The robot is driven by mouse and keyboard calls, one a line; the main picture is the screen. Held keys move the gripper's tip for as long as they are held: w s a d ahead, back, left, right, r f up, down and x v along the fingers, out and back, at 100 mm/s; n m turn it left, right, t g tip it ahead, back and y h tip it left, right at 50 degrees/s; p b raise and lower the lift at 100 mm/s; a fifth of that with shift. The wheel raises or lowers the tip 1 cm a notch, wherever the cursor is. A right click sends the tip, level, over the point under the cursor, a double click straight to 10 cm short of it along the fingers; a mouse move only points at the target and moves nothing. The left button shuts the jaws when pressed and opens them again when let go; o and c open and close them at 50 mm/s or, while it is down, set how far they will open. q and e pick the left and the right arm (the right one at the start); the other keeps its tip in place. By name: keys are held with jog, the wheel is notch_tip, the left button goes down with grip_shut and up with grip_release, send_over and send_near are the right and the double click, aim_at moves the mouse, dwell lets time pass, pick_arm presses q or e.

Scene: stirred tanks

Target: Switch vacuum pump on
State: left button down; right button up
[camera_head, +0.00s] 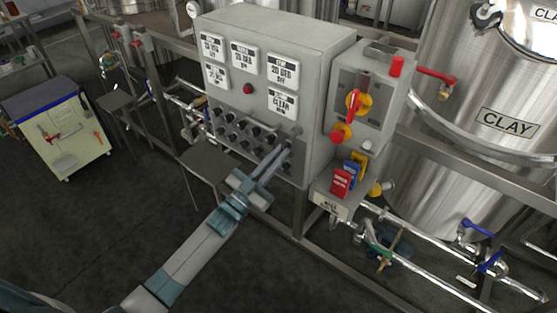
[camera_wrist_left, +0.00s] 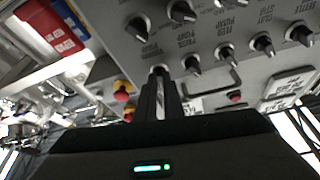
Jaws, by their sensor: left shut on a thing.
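The grey control cabinet (camera_head: 310,75) carries rows of black selector knobs (camera_head: 228,124) below its displays. My left gripper (camera_head: 284,150) reaches the lower right of these rows, with its fingers at the panel face. In the left wrist view the gripper (camera_wrist_left: 160,92) is shut on a selector knob (camera_wrist_left: 159,71) at the end of a row. Its fingers cover most of that knob, so its setting is hard to see. Labels such as "PUMP" stand beside the neighbouring knobs (camera_wrist_left: 192,65); I cannot read for certain which one names the held knob. My right gripper is not in view.
A smaller grey box (camera_head: 372,95) with a red-and-yellow switch stands right of the cabinet. A steel CLAY tank (camera_head: 470,160), pipes and frame rails fill the right. Floor at lower left is clear.

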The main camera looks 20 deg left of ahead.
pick_arm(q)
jog(key=m+g+h, duration=0.1)
jog(key=m, duration=0.1)
jog(key=m+h, duration=0.1)
jog(key=m, duration=0.2)
jog(key=shift+w+a+r+g+b, duration=0.1)
jog(key=shift+a+r+g+b, duration=0.1)
jog(key=shift+g+b, duration=0.2)
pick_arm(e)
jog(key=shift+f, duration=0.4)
pick_arm(q)
jog(key=shift+m, duration=0.3)
jog(key=c, duration=1.9)
grip_release()
jog(key=shift+o, duration=0.2)
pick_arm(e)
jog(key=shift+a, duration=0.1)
pick_arm(q)
jog(key=shift+f, duration=0.1)
